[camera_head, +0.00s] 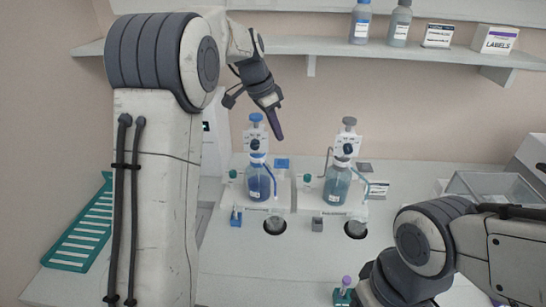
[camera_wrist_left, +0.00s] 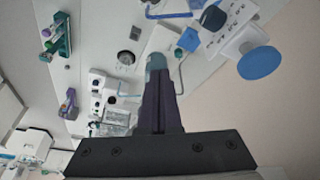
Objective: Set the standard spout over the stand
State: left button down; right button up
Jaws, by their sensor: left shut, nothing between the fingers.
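Two dispenser stations stand on the bench. The left one has a blue-liquid bottle (camera_head: 259,182), a blue knob (camera_head: 256,117) and a blue spout tube (camera_head: 271,174). The right one has a paler bottle (camera_head: 337,184), a grey knob (camera_head: 349,121) and a thin grey spout tube (camera_head: 328,158). I cannot tell which spout is the standard one. Small blue (camera_head: 236,218) and grey (camera_head: 317,225) blocks, perhaps stands, sit in front. My left gripper (camera_head: 277,127) is shut and empty, above and between the stations. In the left wrist view, its fingers (camera_wrist_left: 160,80) are together. My right fingertips are out of view.
Dark round openings (camera_head: 275,226) (camera_head: 356,230) lie in front of the bottles. A purple-capped tube (camera_head: 345,283) stands in a holder near the front. A teal rack (camera_head: 86,226) is at the left, a clear bin (camera_head: 497,188) at the right. A shelf (camera_head: 290,45) runs above.

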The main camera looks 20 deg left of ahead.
pick_arm(q)
jog(key=shift+w+a+r, duration=0.1)
jog(key=shift+w+a, duration=0.2)
jog(key=shift+a, duration=0.25)
jog(key=shift+w+a, duration=0.25)
jog(key=shift+a, duration=0.3)
notch_tip(320, 180, down, 12)
jog(key=p, duration=0.5)
jog(key=shift+r, duration=0.2)
